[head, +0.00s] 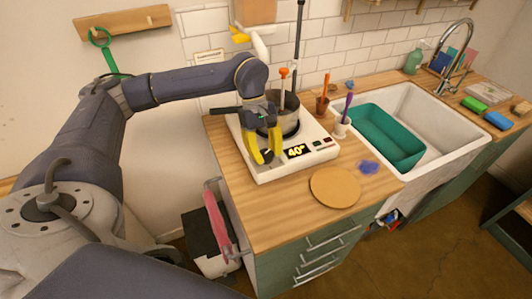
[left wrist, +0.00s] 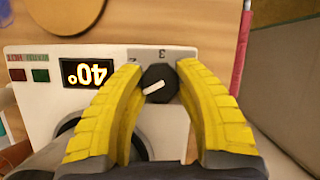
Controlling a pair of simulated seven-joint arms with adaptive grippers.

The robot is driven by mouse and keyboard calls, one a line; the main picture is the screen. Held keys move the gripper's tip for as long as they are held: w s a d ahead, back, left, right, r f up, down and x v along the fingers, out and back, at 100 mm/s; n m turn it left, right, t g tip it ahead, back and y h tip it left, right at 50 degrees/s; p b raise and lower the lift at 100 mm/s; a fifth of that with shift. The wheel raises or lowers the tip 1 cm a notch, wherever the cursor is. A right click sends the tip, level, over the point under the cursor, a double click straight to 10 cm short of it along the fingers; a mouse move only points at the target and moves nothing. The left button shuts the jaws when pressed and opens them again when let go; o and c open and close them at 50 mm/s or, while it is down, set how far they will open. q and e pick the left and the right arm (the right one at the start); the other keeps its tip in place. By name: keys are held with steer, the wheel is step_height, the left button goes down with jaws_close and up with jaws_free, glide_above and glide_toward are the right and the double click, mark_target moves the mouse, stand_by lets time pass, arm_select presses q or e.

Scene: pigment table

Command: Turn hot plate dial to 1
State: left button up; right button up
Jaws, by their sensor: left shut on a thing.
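The white hot plate (head: 262,172) stands on the wooden counter, its lit display reading 40°. In the left wrist view the black dial (left wrist: 160,84) with a white pointer mark sits on the hot plate's panel (left wrist: 45,112). A grey label with a 3 (left wrist: 162,54) shows beside the dial; I cannot make out a 1. My left gripper (head: 267,158) has its yellow fingers down at the hot plate's front. Its fingertips (left wrist: 158,74) are shut on the dial from both sides. My right gripper is not in view.
A metal pot (head: 291,130) stands on the hot plate behind my left gripper. A round cork mat (head: 335,188) lies on the counter in front. A white cup (head: 342,130) with a purple tool stands to the right, near the sink (head: 440,148). The front left counter is clear.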

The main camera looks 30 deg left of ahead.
arm_select(q)
steer(key=shift+s+d+f, duration=0.1)
steer(key=o, duration=1.3)
steer(key=shift+c, duration=0.2)
steer(key=v, duration=1.2)
